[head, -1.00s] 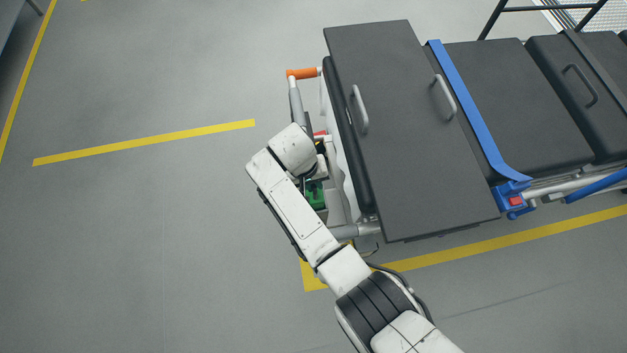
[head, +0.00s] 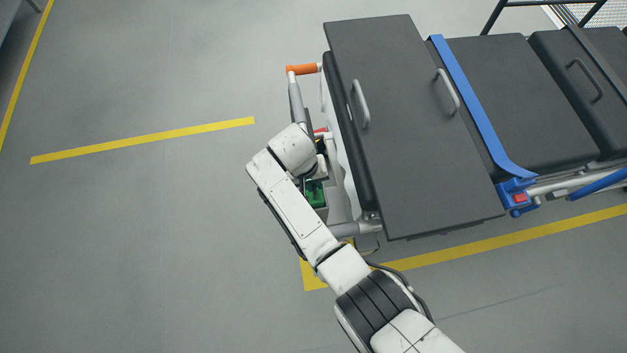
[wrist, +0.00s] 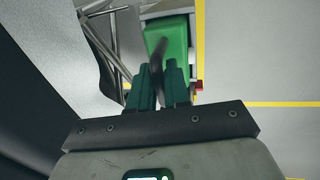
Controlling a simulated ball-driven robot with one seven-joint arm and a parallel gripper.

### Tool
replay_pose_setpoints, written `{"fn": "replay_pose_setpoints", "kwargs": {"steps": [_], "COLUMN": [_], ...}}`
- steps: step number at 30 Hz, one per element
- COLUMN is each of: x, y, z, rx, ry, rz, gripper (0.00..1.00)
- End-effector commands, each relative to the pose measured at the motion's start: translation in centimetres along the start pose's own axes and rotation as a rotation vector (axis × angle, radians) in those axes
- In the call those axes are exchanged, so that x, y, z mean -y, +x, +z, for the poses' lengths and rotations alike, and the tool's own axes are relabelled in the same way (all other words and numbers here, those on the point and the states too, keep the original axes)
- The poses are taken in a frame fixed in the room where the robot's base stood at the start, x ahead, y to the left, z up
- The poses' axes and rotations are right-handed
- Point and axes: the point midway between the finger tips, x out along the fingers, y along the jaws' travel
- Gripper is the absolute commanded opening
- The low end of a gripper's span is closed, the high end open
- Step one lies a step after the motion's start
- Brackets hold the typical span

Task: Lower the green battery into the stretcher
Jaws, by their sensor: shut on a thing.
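The green battery (wrist: 170,40) shows in the wrist view just beyond my gripper (wrist: 158,75), whose fingers are shut on its dark handle. In the head view part of the battery (head: 315,194) shows beside my white wrist, at the near-left end of the stretcher (head: 410,130). My arm hides most of the gripper there. The battery overlaps the stretcher's end frame in the picture. I cannot tell how deep it sits or whether it touches the frame.
The stretcher has dark pads, a blue strap (head: 475,105) and an orange handle (head: 302,70). A red part (wrist: 200,85) shows beside the battery in the wrist view. Open grey floor with yellow lines (head: 140,141) lies to the left.

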Motion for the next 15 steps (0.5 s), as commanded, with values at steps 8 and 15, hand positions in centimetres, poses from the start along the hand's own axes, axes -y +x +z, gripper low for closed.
{"fn": "replay_pose_setpoints", "kwargs": {"steps": [8, 15], "x": [0.02, 0.02], "y": [-0.03, 0.04], "z": [-0.09, -0.03], "rx": [-0.002, -0.001], "ry": [0.0, 0.0], "rz": [0.0, 0.0], "gripper": [0.38, 0.47]}}
